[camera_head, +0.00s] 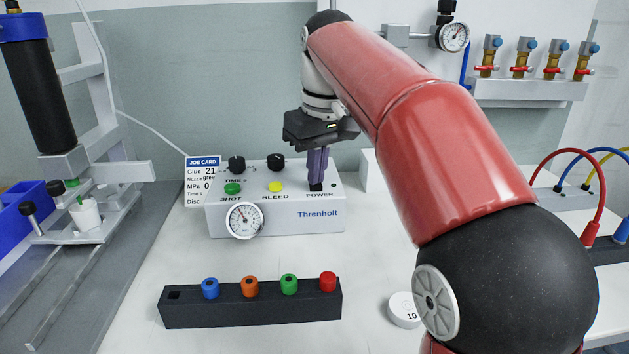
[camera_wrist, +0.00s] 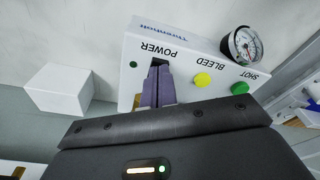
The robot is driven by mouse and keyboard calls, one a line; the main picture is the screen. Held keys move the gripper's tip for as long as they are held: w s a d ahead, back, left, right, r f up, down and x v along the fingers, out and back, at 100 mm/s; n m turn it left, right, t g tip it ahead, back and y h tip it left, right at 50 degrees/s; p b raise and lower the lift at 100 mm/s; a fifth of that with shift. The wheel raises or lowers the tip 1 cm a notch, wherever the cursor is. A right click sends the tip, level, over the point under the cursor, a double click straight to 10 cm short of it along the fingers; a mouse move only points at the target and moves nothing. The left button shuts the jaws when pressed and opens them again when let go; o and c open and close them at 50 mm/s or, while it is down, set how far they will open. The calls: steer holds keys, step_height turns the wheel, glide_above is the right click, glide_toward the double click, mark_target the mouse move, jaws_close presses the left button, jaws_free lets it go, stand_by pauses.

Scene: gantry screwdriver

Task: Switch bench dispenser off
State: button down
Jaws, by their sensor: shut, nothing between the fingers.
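The bench dispenser (camera_head: 275,218) is a white box marked Threnholt, with a gauge on its front, a green SHOT button (camera_head: 232,188), a yellow BLEED button (camera_head: 276,187) and black knobs on top. My gripper (camera_head: 316,186) points down with its purple-grey fingers shut and empty, right at the black POWER switch (camera_head: 316,187). In the wrist view the fingertips (camera_wrist: 156,72) cover much of the dark switch (camera_wrist: 157,63) beside the POWER label. They look in contact or very close; I cannot tell which. The switch's position is mostly hidden.
A black rack (camera_head: 250,312) with coloured caps lies in front of the dispenser. A round white disc (camera_head: 403,310) marked 10 sits to its right. A job card (camera_head: 202,170) stands behind left. A white block (camera_wrist: 58,90) is beside the dispenser.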

step_height(320, 180, up, 5)
steer(key=p, duration=0.5)
steer(key=shift+r+p, duration=0.1)
steer(key=shift+p, duration=0.25)
steer(key=shift+r, duration=0.85)
